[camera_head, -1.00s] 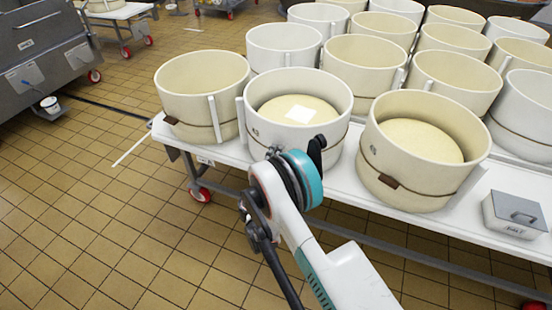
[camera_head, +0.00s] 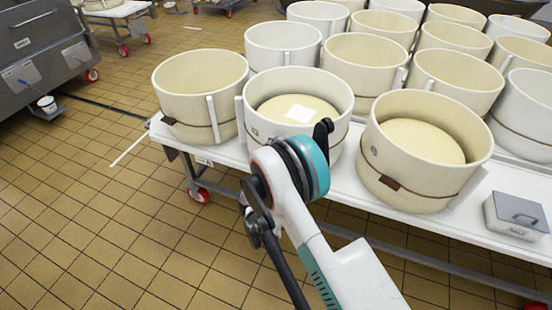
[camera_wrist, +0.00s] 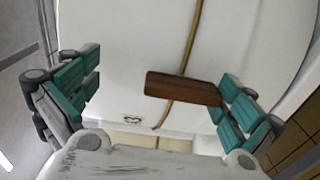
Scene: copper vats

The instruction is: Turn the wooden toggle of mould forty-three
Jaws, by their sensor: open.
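The wooden toggle (camera_wrist: 182,88) is a dark brown block on a tan cord that runs round a white mould (camera_wrist: 120,50), in the wrist view. My gripper (camera_wrist: 161,74) is open, its teal-padded fingers on either side of the toggle. The toggle lies closer to the right finger, its right end meeting that finger in the picture; I cannot tell if they touch. A small dark mark, too small to read surely, is on the wall below the toggle. In the head view my arm's wrist stands before the front-row mould (camera_head: 340,98) with a white square inside; its toggle and my fingers are hidden.
A cream mould (camera_head: 200,85) stands to the left and another (camera_head: 425,150), with a brown toggle (camera_head: 391,183), to the right. A grey box (camera_head: 515,215) sits at the white table's (camera_head: 330,190) right. Several moulds stand behind.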

